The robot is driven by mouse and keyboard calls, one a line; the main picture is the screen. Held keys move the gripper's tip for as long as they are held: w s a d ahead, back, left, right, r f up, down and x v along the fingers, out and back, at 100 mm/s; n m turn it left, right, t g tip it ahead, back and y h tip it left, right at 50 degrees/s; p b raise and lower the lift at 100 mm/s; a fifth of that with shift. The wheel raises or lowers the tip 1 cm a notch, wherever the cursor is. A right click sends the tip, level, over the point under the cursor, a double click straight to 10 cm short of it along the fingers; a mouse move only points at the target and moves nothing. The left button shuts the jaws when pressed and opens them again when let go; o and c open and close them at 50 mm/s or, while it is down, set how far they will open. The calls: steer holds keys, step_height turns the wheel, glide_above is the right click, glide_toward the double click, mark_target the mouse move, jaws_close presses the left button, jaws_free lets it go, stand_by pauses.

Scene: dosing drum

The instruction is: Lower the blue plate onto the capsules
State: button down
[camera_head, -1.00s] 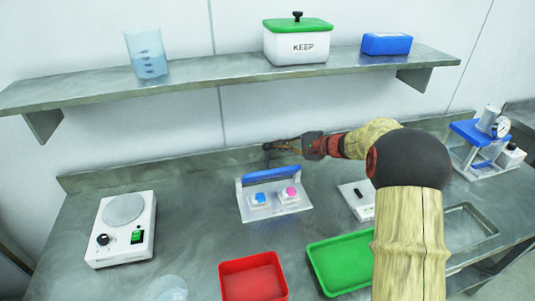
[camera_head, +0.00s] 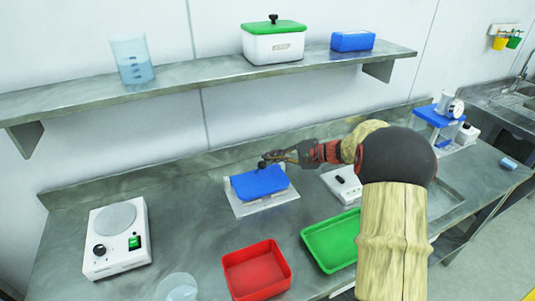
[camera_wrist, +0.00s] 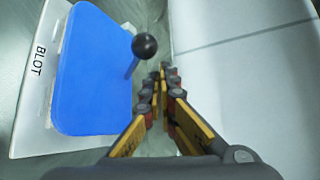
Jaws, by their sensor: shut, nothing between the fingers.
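The blue plate (camera_head: 259,182) lies lowered, roughly flat, over its white base (camera_head: 246,208) on the bench, and hides whatever is under it. No capsules show now. In the wrist view the blue plate (camera_wrist: 95,70) fills the left side, with a black knob (camera_wrist: 144,46) at its edge and the word BLOT on the white base (camera_wrist: 35,90). My gripper (camera_head: 266,160) is at the plate's back edge, by the knob. In the wrist view my gripper (camera_wrist: 166,72) is shut and empty, just beside the knob; I cannot tell if they touch.
A white device with a black switch (camera_head: 342,180) stands close to the right. Red (camera_head: 256,270) and green (camera_head: 332,240) trays lie in front. A white hotplate (camera_head: 116,238) stands left. A shelf (camera_head: 210,81) overhangs the back. The bench between hotplate and base is clear.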

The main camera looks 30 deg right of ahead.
steer(key=shift+s+f, duration=0.2)
steer(key=shift+s, duration=0.2)
stand_by(0.4)
